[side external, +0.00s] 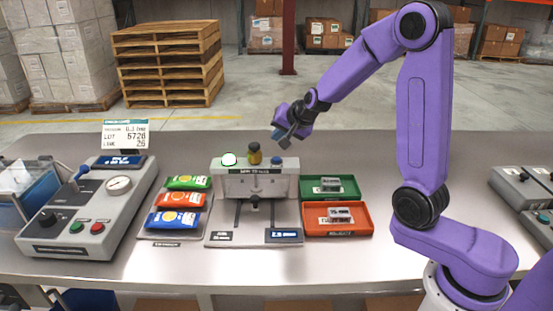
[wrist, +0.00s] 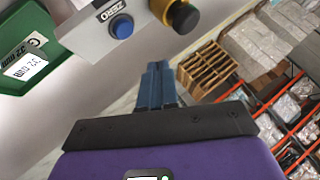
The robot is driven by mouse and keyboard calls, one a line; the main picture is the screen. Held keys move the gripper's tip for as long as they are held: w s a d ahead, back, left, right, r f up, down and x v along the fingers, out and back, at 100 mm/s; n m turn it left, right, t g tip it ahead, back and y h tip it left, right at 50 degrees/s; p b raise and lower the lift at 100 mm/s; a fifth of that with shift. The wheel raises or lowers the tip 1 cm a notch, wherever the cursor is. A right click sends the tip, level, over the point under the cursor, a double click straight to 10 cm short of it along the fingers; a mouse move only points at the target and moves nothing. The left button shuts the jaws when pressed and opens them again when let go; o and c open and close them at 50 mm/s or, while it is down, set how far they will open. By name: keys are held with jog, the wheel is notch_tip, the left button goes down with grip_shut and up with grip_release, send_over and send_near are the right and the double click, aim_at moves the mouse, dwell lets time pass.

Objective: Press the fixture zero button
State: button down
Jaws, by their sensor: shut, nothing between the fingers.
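The zero button is a round blue button (wrist: 122,27) beside a ZERO label (wrist: 112,10) in the wrist view. In the side view the blue button (side external: 277,160) sits at the right end of the grey fixture's top bar (side external: 232,168). My gripper (side external: 281,137) is above the bar, over the blue button's end and apart from it. Its blue fingers are together and empty in the wrist view (wrist: 154,68), pointing toward the fixture, with the button up and left of the tips.
A dark and yellow knob (side external: 254,155) and a white dome (side external: 229,159) stand on the same bar. Green (side external: 352,195) and red (side external: 312,231) trays lie to the right, coloured packets to the left. A console with a gauge (side external: 118,184) stands further left.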

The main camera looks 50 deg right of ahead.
aim_at(279, 160)
jog(key=shift+f, duration=2)
dwell(0.7)
jog(key=shift+f, duration=0.4)
jog(key=shift+f, duration=0.45)
dwell(0.6)
jog(key=shift+r, duration=0.9)
jog(key=shift+r, duration=2.5)
